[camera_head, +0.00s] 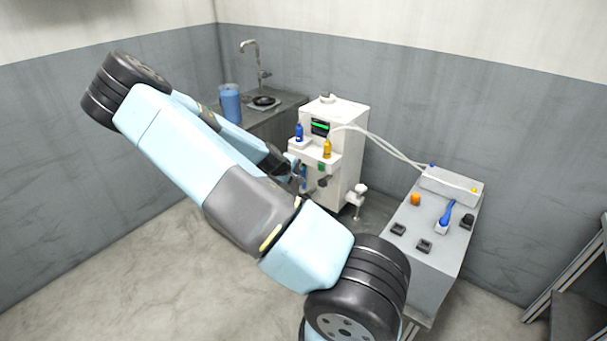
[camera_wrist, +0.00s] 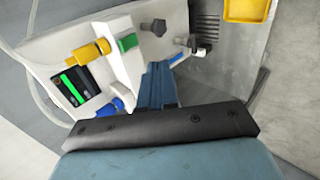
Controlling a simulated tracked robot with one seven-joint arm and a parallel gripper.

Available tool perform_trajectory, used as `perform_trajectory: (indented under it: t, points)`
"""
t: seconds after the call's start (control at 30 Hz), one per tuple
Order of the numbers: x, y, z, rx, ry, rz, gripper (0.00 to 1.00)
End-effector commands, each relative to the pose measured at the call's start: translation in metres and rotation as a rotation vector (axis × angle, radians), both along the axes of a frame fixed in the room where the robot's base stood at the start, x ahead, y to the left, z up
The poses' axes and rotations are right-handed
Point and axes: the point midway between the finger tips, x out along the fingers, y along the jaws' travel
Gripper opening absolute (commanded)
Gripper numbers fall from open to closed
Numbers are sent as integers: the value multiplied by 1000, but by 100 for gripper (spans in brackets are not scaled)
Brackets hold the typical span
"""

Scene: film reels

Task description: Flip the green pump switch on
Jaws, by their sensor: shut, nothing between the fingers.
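The green switch (camera_head: 321,167) is on the front of the white machine (camera_head: 348,140), below the shelf with the blue and yellow parts. In the wrist view the green switch (camera_wrist: 127,42) sits on a white panel, up and left of my fingertips. My gripper (camera_head: 303,171) is in front of the machine, just left of the switch, partly hidden by my arm. In the wrist view its blue fingers (camera_wrist: 157,70) are together and hold nothing. I cannot tell whether they touch the panel.
A small display (camera_head: 320,127), a blue-capped part (camera_head: 299,132) and a yellow-capped part (camera_head: 327,148) are above the switch. A dark knob (camera_wrist: 155,27) lies beside it. A grey control bench (camera_head: 437,225) stands at right and a sink counter (camera_head: 285,107) behind. The left floor is clear.

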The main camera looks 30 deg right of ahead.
Motion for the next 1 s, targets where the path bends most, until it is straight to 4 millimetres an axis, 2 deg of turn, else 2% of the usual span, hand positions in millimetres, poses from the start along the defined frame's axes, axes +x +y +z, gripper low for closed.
perform_trajectory:
  t: [0.2,0.83,1.0]
  points:
    - [-4,12,6,0,1,1,0]
    - [-5,14,7,3,0,0,0]
    - [-11,22,12,64,-9,-35,0]
